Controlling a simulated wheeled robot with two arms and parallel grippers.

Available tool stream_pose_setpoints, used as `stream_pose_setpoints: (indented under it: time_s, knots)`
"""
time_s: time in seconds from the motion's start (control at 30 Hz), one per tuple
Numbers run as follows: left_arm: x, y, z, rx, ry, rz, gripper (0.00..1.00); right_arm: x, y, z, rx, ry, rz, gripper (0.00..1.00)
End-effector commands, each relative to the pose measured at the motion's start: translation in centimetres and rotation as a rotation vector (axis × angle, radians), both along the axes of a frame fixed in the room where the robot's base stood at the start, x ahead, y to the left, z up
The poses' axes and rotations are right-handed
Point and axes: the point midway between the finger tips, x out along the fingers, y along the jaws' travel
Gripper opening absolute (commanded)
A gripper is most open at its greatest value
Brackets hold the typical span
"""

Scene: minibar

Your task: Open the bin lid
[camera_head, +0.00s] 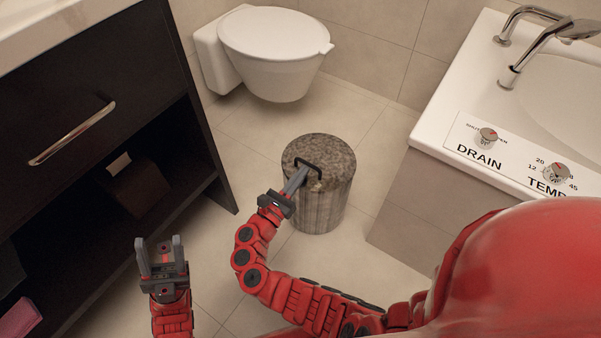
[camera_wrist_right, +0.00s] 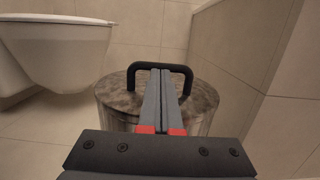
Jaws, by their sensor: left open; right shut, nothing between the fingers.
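The bin (camera_head: 324,205) is a round grey-brown stone-patterned cylinder on the floor. Its lid (camera_head: 335,153) lies flat on top and looks closed; a black loop handle (camera_head: 308,161) stands on it. My right gripper (camera_head: 303,172) is shut with nothing between its fingers. Its fingertips are at the handle, and in the right wrist view they overlap the middle of the handle (camera_wrist_right: 188,78); I cannot tell whether they touch it. The lid also shows there (camera_wrist_right: 204,97). My left gripper (camera_head: 161,243) is open and empty, low at the left, away from the bin.
A white toilet (camera_head: 275,40) hangs on the wall behind the bin. A dark cabinet (camera_head: 95,130) stands at the left. A white tub with DRAIN and TEMP knobs (camera_head: 432,130) is at the right. Tiled floor (camera_head: 255,125) around the bin is clear.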

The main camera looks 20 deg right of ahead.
Motion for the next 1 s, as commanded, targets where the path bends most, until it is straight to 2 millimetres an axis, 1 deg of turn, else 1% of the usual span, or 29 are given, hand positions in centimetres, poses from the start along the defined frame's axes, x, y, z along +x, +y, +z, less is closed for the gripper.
stream_pose_setpoints:
  time_s: [0.03, 0.07, 0.57, 0.77, 1.0]
  knots:
    - [0.1, 0.0, -0.4, 0.01, 0.023, 0.004, 0.5, 0.0, -0.1, 0.2, 0.001, 0.002, -0.002, 0.0]
    - [0.1, 0.0, -0.4, 0.009, 0.024, 0.004, 0.5, 0.0, -0.1, 0.2, 0.002, 0.002, -0.002, 0.0]
    - [-0.1, 0.5, 0.8, -0.018, 0.015, 0.014, 0.5, 0.0, -0.2, 0.7, 0.018, 0.016, -0.003, 0.0]
    - [-0.2, 0.8, 1.7, -0.037, 0.013, 0.021, 0.5, 0.1, -0.3, 1.1, 0.031, 0.024, -0.005, 0.0]
    - [-0.5, 1.5, 3.3, -0.075, 0.007, 0.037, 0.5, 0.1, -0.5, 1.9, 0.053, 0.045, -0.007, 0.0]
